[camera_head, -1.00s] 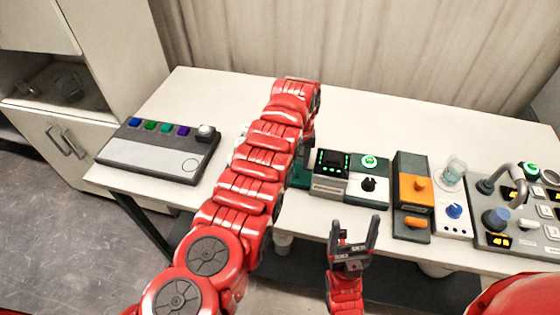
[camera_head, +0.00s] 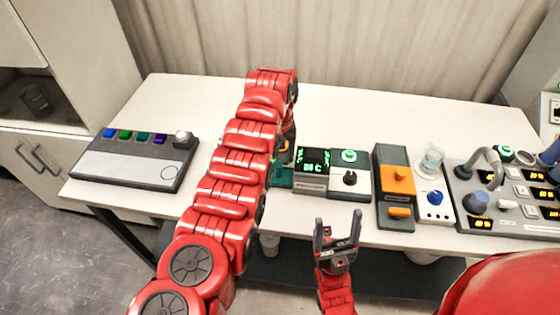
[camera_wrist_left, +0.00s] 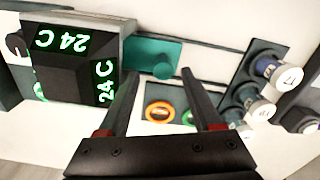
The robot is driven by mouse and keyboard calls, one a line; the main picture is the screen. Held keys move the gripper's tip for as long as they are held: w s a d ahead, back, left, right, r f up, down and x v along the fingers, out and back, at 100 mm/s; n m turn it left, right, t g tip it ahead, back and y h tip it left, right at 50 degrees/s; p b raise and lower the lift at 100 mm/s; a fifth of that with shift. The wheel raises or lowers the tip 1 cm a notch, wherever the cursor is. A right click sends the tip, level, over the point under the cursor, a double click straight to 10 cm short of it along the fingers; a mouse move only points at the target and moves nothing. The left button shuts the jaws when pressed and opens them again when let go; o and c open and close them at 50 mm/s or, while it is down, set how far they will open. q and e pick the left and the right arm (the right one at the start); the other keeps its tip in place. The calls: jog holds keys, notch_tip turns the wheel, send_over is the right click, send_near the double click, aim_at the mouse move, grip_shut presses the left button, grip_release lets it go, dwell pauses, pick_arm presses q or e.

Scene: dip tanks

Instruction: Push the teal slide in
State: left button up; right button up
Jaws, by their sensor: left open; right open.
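The teal slide (camera_wrist_left: 148,50) is a flat teal plate with a rounded knob, at the top middle of the left wrist view. In the head view only a small teal part (camera_head: 283,178) shows beside my red left arm, which hides the rest. My left gripper (camera_wrist_left: 160,74) is open. Its two dark fingertips are on either side of the slide's knob in the wrist view; I cannot tell whether they touch it. In the head view it is mostly hidden behind my arm. My right gripper (camera_head: 338,222) is open and empty in front of the table edge.
A black display box (camera_wrist_left: 75,65) stands close left of the slide in the wrist view. An orange ring (camera_wrist_left: 159,111) and several blue-white knobs (camera_wrist_left: 262,110) are nearby. In the head view, an orange-handled unit (camera_head: 394,190) stands right. The back of the table (camera_head: 400,115) is clear.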

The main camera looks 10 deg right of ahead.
pick_arm(q)
notch_tip(320, 180, up, 15)
jog(key=p, duration=0.5)
jog(key=shift+d, duration=0.1)
